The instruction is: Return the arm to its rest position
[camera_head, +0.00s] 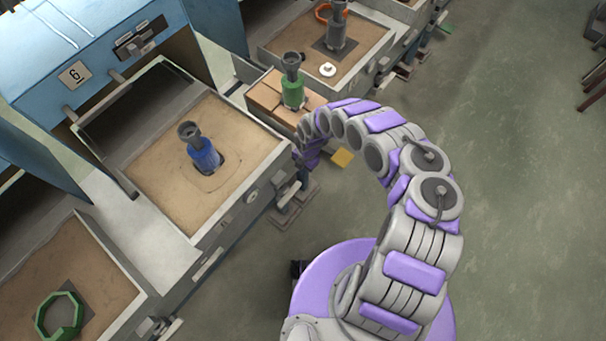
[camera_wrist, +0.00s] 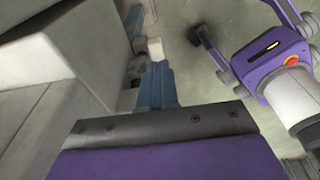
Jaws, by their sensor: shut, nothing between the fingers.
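My arm (camera_head: 385,150) arches up from my purple base and bends over to the left in the head view. Its end, my gripper (camera_head: 308,165), hangs low beside the front right corner of the sand-filled box with the blue shell. It is small and partly hidden behind the arm there. In the wrist view a dark bolted plate with a purple part of my gripper (camera_wrist: 165,128) fills the bottom. The gripper is shut with nothing in it. My purple body shows at the upper right of the wrist view.
A blue-topped unit marked 6 (camera_head: 92,50) stands at left. The sand box (camera_head: 255,150) holds a blue shell (camera_head: 203,155). A green shell (camera_head: 293,88) stands on bricks (camera_head: 264,96) just behind my arm. A green ring (camera_head: 58,318) lies at lower left. The floor (camera_head: 520,190) at right is clear.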

